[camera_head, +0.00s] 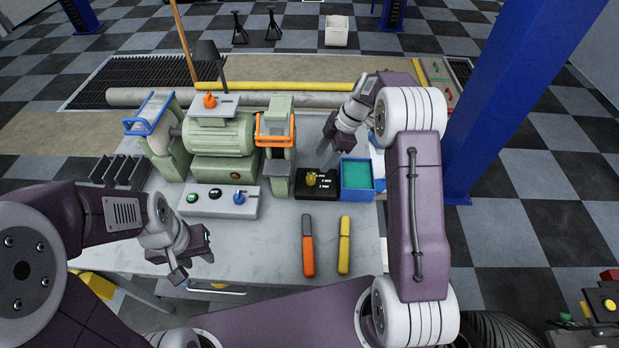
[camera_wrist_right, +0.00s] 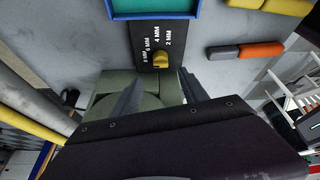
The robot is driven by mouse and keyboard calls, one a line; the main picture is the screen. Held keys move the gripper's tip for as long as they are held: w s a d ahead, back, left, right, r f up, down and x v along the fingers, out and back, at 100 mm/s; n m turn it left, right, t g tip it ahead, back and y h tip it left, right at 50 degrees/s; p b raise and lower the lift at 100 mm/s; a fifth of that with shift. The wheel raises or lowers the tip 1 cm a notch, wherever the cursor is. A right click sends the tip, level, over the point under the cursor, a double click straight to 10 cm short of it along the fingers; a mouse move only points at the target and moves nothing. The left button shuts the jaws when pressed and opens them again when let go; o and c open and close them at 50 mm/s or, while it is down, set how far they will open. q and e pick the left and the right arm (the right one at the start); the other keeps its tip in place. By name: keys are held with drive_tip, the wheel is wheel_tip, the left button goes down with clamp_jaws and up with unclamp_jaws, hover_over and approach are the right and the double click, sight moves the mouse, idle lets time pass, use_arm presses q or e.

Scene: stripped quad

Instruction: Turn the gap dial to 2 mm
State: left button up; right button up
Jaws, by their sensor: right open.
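The gap dial is a yellow knob (camera_head: 311,179) on a black panel (camera_head: 329,193) beside the green grinder. In the right wrist view the knob (camera_wrist_right: 161,61) sits below white labels from 8 MM to 2 MM. I cannot tell which label it points at. My right gripper (camera_head: 330,140) is behind the panel in the head view. In the right wrist view its two fingers (camera_wrist_right: 163,92) are apart and empty, short of the knob. My left gripper (camera_head: 194,258) is open and empty over the bench's front left.
A blue tray (camera_head: 357,194) with a green inside adjoins the panel on the right. The grinder (camera_head: 223,136) stands left, with a grey switch box (camera_head: 219,207) in front. An orange tool (camera_head: 308,255) and a yellow tool (camera_head: 344,250) lie on the front bench.

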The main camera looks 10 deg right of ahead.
sight(313, 177)
drive_tip(key=p+x, duration=0.1)
drive_tip(key=x, duration=0.8)
drive_tip(key=shift+d+f, duration=0.1)
drive_tip(key=shift+f, duration=0.15)
drive_tip(key=shift+s, duration=0.1)
